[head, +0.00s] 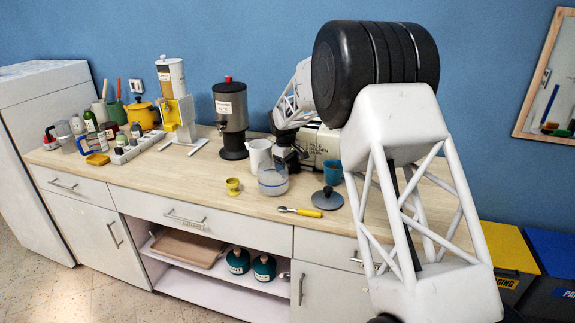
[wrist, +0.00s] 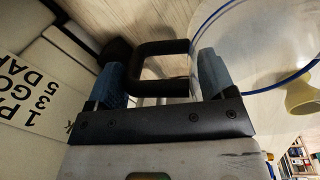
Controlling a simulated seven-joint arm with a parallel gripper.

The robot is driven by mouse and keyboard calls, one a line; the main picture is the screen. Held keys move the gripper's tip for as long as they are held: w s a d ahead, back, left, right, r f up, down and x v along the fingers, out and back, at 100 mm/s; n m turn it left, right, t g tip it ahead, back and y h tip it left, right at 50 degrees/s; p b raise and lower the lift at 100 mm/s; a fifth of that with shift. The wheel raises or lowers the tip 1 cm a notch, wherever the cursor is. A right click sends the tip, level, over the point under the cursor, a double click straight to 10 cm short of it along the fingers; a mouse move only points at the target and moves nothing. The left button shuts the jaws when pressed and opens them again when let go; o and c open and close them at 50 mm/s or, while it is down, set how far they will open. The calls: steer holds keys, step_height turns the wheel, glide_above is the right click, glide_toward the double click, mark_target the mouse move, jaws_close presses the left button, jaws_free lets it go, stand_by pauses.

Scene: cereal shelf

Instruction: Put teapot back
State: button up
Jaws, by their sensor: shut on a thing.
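My gripper (wrist: 160,82) has its two blue-padded fingers on either side of a squared black handle (wrist: 162,48) in the wrist view and is shut on it. The body belonging to this handle is mostly hidden, so I cannot tell for sure that it is the teapot. In the head view my gripper (head: 287,152) is low over the counter, in front of the white printed box (head: 318,146) and right of a white pitcher (head: 259,154). A clear blue-rimmed bowl (head: 272,181) is close by; in the wrist view it (wrist: 262,45) is beside the right finger.
The counter (head: 200,170) has free room at left centre. A yellow egg cup (head: 233,186), dark lid (head: 327,199), yellow-handled utensil (head: 300,212) and blue cup (head: 333,172) stand around. A grey dispenser (head: 231,115) is behind. Teal pots (head: 238,261) stand on the open shelf below.

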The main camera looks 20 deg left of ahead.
steer(key=shift+f, duration=0.1)
stand_by(0.3)
steer(key=o, duration=1.4)
steer(key=shift+c, duration=0.2)
step_height(320, 180, up, 12)
steer(key=s, duration=0.1)
steer(key=shift+a, duration=0.25)
steer(key=shift+s, duration=0.1)
steer(key=shift+d, duration=0.1)
